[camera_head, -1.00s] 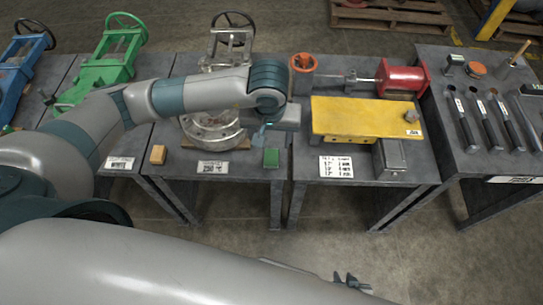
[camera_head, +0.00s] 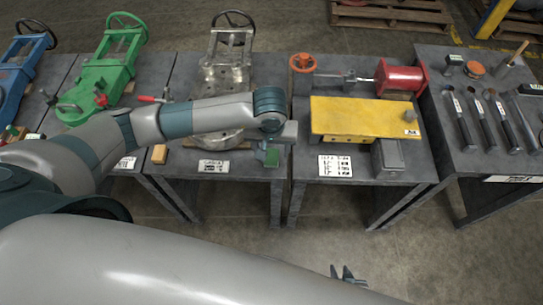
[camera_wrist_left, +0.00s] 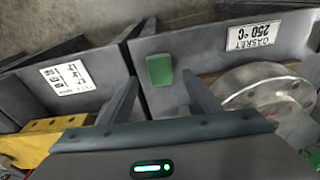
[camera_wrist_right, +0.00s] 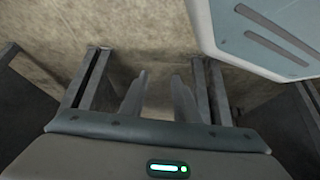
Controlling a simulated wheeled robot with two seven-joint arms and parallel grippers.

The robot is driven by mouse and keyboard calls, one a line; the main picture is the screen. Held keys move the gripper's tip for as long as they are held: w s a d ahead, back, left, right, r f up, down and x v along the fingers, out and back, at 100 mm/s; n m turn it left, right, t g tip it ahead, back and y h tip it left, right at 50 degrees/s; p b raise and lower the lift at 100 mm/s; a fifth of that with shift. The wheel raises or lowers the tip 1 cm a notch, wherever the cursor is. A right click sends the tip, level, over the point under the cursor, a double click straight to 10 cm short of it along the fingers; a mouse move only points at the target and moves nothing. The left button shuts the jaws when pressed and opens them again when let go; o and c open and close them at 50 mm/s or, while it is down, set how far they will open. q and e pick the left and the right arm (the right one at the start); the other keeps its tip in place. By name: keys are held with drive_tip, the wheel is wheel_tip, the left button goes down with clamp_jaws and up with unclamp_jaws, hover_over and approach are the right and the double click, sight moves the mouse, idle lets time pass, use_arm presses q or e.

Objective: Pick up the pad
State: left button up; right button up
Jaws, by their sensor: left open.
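A small green pad (camera_head: 273,160) lies near the front edge of the gasket table, by its right corner. It also shows in the left wrist view (camera_wrist_left: 160,69), near the fingertips. My left gripper (camera_head: 267,150) is open and just above the pad, with one finger to each side of it in the wrist view. I cannot tell whether the fingers touch it. My right gripper (camera_head: 345,273) is open and empty, low over the floor in front of the tables. It shows in its own wrist view (camera_wrist_right: 159,76).
A metal flange (camera_wrist_left: 262,92) stands beside the pad. The table to the right holds a yellow plate (camera_head: 350,115) and a red cylinder (camera_head: 398,76). The floor in front is clear.

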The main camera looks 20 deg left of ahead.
sight(271, 156)
use_arm(q)
drive_tip(key=shift+w+a+f+p, duration=0.1)
drive_tip(key=shift+w+f+p, duration=0.1)
drive_tip(key=shift+f, duration=0.55)
drive_tip(key=shift+w+d+f+p, duration=0.1)
drive_tip(key=shift+f+p, duration=0.05)
drive_tip(key=shift+f, duration=0.55)
drive_tip(key=shift+w+a+f+p, duration=0.1)
drive_tip(key=shift+f+p, duration=0.1)
drive_tip(key=shift+f, duration=0.55)
drive_tip(key=shift+c, duration=0.3)
drive_tip(key=c, duration=1.1)
